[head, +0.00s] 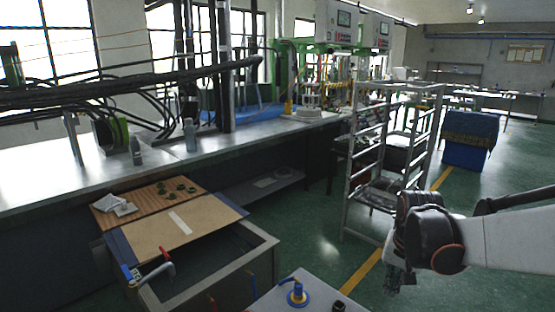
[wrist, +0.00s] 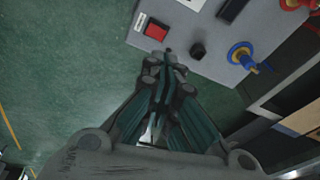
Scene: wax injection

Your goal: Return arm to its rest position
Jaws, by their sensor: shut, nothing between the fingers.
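My gripper (head: 398,278) hangs from my white and black arm at the lower right in the head view, with its fingers pointing down. In the wrist view my gripper (wrist: 163,72) has its fingertips together and nothing between them. Its tips show over the edge of a grey panel (wrist: 205,52) that carries a red switch (wrist: 156,30), a black knob (wrist: 198,50) and a blue and yellow knob (wrist: 243,57). The head view does not show the fingers clearly.
A metal shelf rack (head: 352,190) stands just behind my gripper. A grey panel top (head: 270,299) lies to its left. Beyond that, a board (head: 205,228) and several green pieces (head: 180,187) rest by the long metal bench (head: 75,185). Green floor (head: 475,285) is open at the right.

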